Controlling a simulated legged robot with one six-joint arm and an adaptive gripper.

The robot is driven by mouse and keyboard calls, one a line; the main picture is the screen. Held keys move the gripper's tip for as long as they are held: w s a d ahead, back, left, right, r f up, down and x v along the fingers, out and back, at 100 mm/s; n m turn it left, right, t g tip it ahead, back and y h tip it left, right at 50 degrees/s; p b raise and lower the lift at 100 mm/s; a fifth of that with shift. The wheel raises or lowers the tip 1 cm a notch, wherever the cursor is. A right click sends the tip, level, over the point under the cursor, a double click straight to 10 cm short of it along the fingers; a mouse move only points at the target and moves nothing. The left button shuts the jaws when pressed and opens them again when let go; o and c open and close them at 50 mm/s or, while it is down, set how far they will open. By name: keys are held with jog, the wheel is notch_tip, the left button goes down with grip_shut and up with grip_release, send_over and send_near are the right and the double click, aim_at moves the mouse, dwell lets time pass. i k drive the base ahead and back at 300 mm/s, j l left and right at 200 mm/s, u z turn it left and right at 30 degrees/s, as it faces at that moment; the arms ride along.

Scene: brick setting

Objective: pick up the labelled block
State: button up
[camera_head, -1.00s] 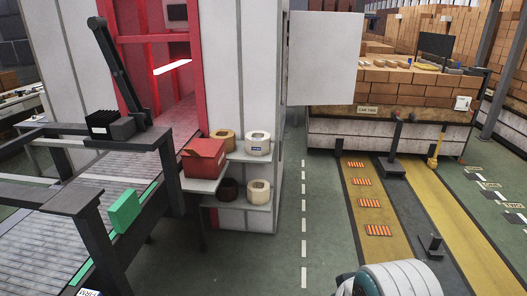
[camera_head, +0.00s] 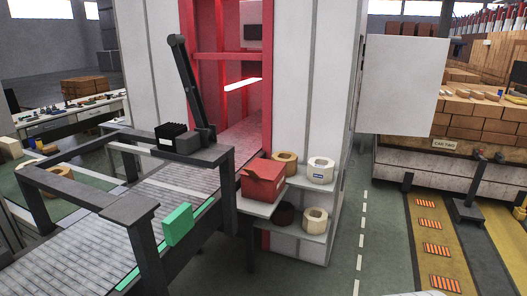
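A pale ring-shaped block (camera_head: 321,170) with a small blue label on its front sits on the upper shelf (camera_head: 308,184) at the side of the white cabinet. A tan ring-shaped block (camera_head: 285,162) stands to its left, with no label that I can see. On the lower shelf are a dark round block (camera_head: 284,214) and another pale ring-shaped block (camera_head: 314,221); I see no label on either. My gripper is not in view.
A red box (camera_head: 264,180) stands left of the ring-shaped blocks. A conveyor (camera_head: 90,235) with a dark frame fills the left. A white panel (camera_head: 402,85) juts out right of the cabinet. A brick-laden car (camera_head: 430,168) stands at right. Green floor (camera_head: 335,275) is clear in front.

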aim_at(321, 170)
jog(key=i+l+u, duration=0.15)
jog(key=l+u, duration=0.15)
jog(key=l, duration=0.15)
jog(key=l+u, duration=0.25)
jog(key=l, duration=0.2)
jog(key=i+l+u, duration=0.1)
jog(key=l+u, duration=0.2)
jog(key=l, duration=0.2)
jog(key=l+u, duration=0.15)
jog(key=l, duration=1.2)
jog(key=k+l+u, duration=0.2)
jog(key=l, duration=3)
jog(key=i+j, duration=0.25)
jog(key=i, duration=0.3)
jog(key=i+j+z, duration=0.1)
jog(key=i+j, duration=0.2)
jog(key=i, duration=0.2)
jog(key=i+j, duration=0.3)
jog(key=i, duration=0.25)
jog(key=i+j, duration=0.3)
jog(key=i, duration=0.2)
jog(key=l+z, duration=0.05)
